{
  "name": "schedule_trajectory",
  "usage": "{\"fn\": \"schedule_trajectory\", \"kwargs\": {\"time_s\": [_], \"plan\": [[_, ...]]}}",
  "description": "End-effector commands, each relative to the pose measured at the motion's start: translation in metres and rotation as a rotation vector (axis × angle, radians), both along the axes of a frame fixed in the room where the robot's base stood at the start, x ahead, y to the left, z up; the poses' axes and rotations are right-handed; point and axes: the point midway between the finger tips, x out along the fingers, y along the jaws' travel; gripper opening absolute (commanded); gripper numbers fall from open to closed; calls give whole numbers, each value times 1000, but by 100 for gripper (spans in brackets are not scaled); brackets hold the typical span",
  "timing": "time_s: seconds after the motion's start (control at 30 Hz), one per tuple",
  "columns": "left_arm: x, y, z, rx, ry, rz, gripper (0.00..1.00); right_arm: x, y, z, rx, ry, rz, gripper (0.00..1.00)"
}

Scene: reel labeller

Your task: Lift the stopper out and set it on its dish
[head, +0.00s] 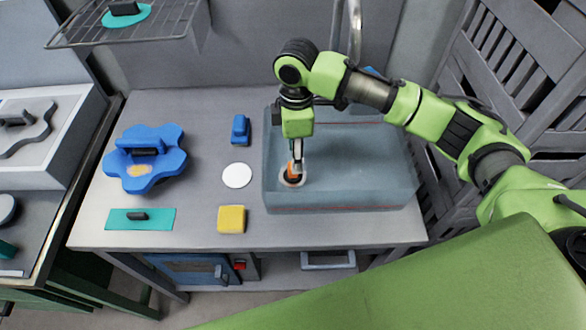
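The stopper (292,178) shows as a dark round piece with an orange upper part, inside a pale ring in the left part of the grey-blue basin (350,190). My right gripper (295,170) points down into the basin right at the stopper. Its fingers overlap the orange part, and I cannot tell whether they are closed on it. A flat white disc (237,175), which looks like the dish, lies bare on the table left of the basin. My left gripper is not in view.
The table (190,215) holds a blue lobed piece with a black handle (150,165), a teal plate (160,222), a yellow block (232,219) and a small blue object (241,130). The basin walls surround my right gripper. A tap (354,30) rises behind.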

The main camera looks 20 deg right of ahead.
Motion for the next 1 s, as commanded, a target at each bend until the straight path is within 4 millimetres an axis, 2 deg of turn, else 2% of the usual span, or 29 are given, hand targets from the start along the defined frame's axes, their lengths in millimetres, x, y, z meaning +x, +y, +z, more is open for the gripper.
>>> {"fn": "schedule_trajectory", "kwargs": {"time_s": [0.17,0.33,0.5,0.77,0.93,1.0], "plan": [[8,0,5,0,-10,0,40,-1,1,-11,0,2,0,42],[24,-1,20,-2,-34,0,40,-3,3,-34,-1,4,0,42],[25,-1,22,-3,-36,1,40,-2,4,-55,0,1,1,42],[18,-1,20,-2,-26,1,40,-1,4,-59,0,-1,1,42],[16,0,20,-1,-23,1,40,-2,3,-59,0,0,1,0],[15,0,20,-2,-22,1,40,-2,3,-59,0,0,1,0]]}}
